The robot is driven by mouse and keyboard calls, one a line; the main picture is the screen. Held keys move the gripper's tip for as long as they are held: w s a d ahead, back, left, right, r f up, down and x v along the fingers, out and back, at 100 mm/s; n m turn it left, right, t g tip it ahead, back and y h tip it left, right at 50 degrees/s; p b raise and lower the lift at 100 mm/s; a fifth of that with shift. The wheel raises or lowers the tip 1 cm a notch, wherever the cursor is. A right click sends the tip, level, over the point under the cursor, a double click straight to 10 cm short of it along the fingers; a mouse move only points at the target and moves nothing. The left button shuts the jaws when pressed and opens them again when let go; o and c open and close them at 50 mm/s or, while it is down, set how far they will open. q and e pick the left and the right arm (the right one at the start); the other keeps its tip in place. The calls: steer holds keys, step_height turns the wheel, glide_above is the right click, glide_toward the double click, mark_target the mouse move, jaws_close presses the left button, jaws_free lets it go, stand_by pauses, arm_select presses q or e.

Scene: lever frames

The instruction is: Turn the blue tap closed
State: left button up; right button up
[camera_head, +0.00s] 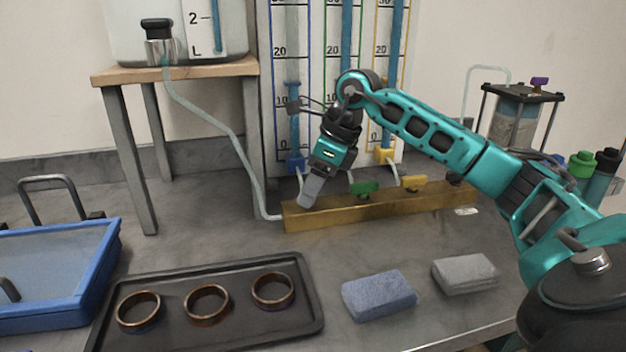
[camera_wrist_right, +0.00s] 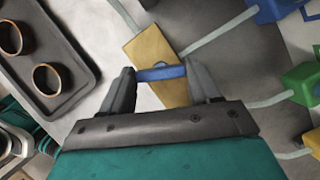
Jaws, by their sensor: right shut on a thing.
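The blue tap (camera_wrist_right: 161,73) shows in the right wrist view as a short blue handle on the brass bar (camera_wrist_right: 154,50). The handle lies crosswise to the bar, with a finger of my right gripper (camera_wrist_right: 162,70) at each end. In the head view my right gripper (camera_head: 309,192) points down at the left end of the brass bar (camera_head: 335,212) and hides the blue tap there. The gripper is shut on the tap's handle. A green tap (camera_head: 364,189) and a yellow tap (camera_head: 413,183) stand further right on the bar. My left gripper is not in view.
Graduated columns (camera_head: 346,145) stand behind the bar. A wooden stand (camera_head: 180,72) holds a tank at the back left. A black tray (camera_head: 240,335) with three rings, a blue sponge (camera_head: 378,296) and a grey sponge (camera_head: 465,274) lie in front. A blue-rimmed box (camera_head: 70,315) is at left.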

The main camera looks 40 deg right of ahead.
steer(key=m+h, duration=0.1)
steer(key=m, duration=0.2)
steer(key=shift+s+a+r+t+p, duration=0.1)
steer(key=shift+t+p, duration=0.2)
steer(key=shift+p, duration=0.1)
steer(key=m+h, duration=0.1)
steer(key=m, duration=0.1)
steer(key=shift+a+m+p, duration=0.1)
steer(key=shift+m+p, duration=0.2)
steer(key=shift+m+h, duration=0.3)
steer(key=shift+m, duration=0.6)
steer(key=m+h+p, duration=0.1)
steer(key=m, duration=0.2)
steer(key=shift+a+m+h, duration=0.1)
steer(key=shift+m+h, duration=0.2)
steer(key=shift+m, duration=0.1)
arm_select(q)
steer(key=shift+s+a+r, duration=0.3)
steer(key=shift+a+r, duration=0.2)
arm_select(e)
steer(key=shift+m+h, duration=0.3)
steer(key=shift+m, duration=0.5)
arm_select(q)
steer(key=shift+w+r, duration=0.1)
arm_select(e)
steer(key=o, duration=1.1)
steer(key=shift+c, duration=0.2)
